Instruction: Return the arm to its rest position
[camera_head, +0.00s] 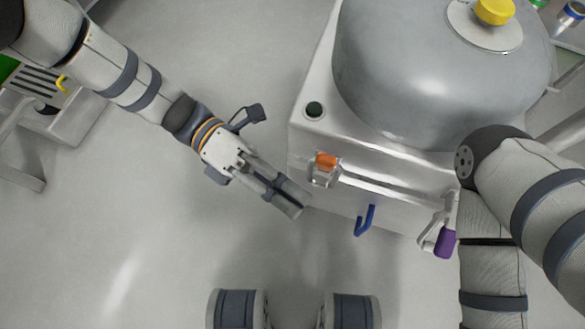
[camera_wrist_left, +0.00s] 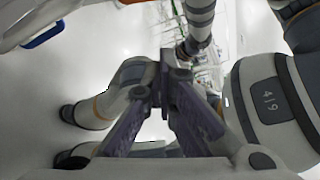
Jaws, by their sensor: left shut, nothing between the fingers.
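My left arm comes in from the upper left of the head view. Its gripper (camera_head: 293,205) is shut and empty, pointing down and right over open floor, just left of the machine's front. The left wrist view shows the two dark fingers (camera_wrist_left: 165,95) meeting at their tips with nothing between them. My right arm (camera_head: 530,200) shows at the right edge of the head view, bent in front of the machine. Its gripper is out of the picture.
A steel machine with a large domed bowl (camera_head: 420,70) stands at the upper right, close to my left gripper. Its front carries an orange latch (camera_head: 326,160), a blue hook (camera_head: 365,220) and a purple handle (camera_head: 445,242). A steel bench (camera_head: 85,110) stands at left. Floor between is clear.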

